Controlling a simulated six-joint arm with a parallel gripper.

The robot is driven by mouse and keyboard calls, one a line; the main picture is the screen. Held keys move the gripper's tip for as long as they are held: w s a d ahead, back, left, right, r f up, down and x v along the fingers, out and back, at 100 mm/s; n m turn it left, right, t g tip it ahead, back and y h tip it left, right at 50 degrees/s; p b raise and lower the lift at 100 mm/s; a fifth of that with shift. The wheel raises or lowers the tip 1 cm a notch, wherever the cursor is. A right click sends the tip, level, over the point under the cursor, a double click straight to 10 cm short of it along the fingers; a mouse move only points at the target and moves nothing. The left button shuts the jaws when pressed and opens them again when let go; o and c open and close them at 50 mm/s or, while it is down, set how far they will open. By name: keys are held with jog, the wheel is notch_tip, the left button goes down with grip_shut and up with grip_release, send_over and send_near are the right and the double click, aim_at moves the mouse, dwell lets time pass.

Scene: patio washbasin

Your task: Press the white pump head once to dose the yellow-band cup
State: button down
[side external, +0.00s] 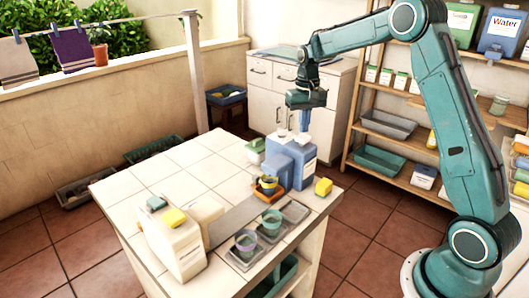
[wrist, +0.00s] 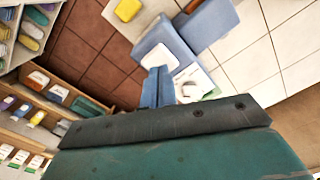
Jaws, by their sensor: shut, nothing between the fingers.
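A blue dispenser (side external: 290,162) with a white label stands upright at the far end of the tiled counter. A white pump head (side external: 303,138) shows on its top; a second white piece (side external: 282,133) shows beside it. The cup with a yellow band (side external: 268,183) stands on an orange base in front of the dispenser. My gripper (side external: 304,127) is shut and empty, pointing down above the dispenser. In the wrist view my gripper's blue fingers (wrist: 158,70) are together over the dispenser top (wrist: 165,40). Whether they touch the pump head, I cannot tell.
A teal cup (side external: 272,222) and a purple-banded cup (side external: 246,243) stand in grey trays nearer the front. A yellow sponge (side external: 323,187) lies right of the dispenser. A cream block-shaped container (side external: 174,245) stands at the counter's left front. The counter's back left is clear.

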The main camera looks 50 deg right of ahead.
jog(key=shift+r, duration=0.15)
jog(key=shift+r, duration=2.85)
jog(key=s+a+r+n+t, duration=0.2)
jog(key=s+a+r, duration=0.3)
jog(key=s+a, duration=0.15)
jog(key=s+a+r+n+t, duration=0.1)
jog(key=s+a+r, duration=0.4)
jog(key=s, duration=0.3)
jog(key=s+a+f+n+t, duration=0.1)
jog(key=s+a+f, duration=0.1)
jog(key=s, duration=0.6)
jog(key=s+a+f+n+t, duration=0.1)
jog(key=s+a, duration=0.3)
jog(key=s, duration=0.4)
jog(key=shift+f+n+t, duration=0.3)
jog(key=shift+f+n, duration=0.2)
jog(key=shift+f, duration=0.2)
